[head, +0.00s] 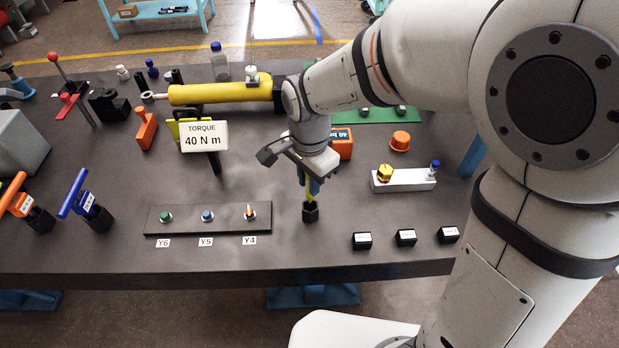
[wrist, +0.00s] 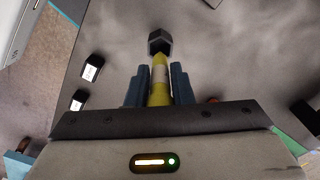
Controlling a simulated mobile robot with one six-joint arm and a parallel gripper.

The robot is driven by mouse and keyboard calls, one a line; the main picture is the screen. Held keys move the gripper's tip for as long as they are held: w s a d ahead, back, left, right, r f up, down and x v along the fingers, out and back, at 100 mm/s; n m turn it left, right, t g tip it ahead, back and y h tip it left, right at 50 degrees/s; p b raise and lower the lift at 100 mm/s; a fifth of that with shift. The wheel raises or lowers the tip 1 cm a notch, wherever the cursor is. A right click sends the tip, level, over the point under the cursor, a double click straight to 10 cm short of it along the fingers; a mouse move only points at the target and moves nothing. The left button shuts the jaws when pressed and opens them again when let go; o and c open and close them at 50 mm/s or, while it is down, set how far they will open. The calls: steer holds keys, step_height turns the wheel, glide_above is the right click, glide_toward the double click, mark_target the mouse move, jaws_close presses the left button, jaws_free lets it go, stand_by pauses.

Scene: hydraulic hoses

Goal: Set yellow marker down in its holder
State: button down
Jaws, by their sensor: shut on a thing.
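My gripper (head: 311,184) points down over the front middle of the table, shut on the yellow marker (head: 310,195). In the wrist view the marker (wrist: 158,82) is between the two blue-grey fingers (wrist: 159,88). A black six-sided piece (head: 310,213) is at the marker's lower end, and it also shows in the wrist view (wrist: 160,42). I cannot tell whether this piece is the holder or part of the marker, nor whether it touches the table. The marker looks near upright in the head view.
Three small black labelled blocks (head: 406,238) stand to the right. A torque sign (head: 205,136), a yellow cylinder (head: 215,93) and a white block (head: 404,181) are farther back.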

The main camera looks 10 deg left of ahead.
mark_target(309, 201)
steer(key=shift+f+b, duration=2.1)
steer(key=shift+f, duration=0.7)
steer(key=c, duration=1.2)
jaws_free()
step_height(309, 201, up, 8)
steer(key=shift+f, duration=0.1)
steer(key=s+d+n+t, duration=0.1)
steer(key=s+d+n, duration=0.1)
steer(key=d, duration=0.5)
steer(key=s+d+n, duration=0.3)
steer(key=d, duration=0.5)
steer(key=s+d+r+n+t, duration=0.1)
steer(key=s+d+n, duration=0.1)
steer(key=d, duration=0.6)
steer(key=shift+s+d+n+t, duration=0.1)
steer(key=shift+s+n+t, duration=0.05)
steer(key=shift+n+t, duration=0.15)
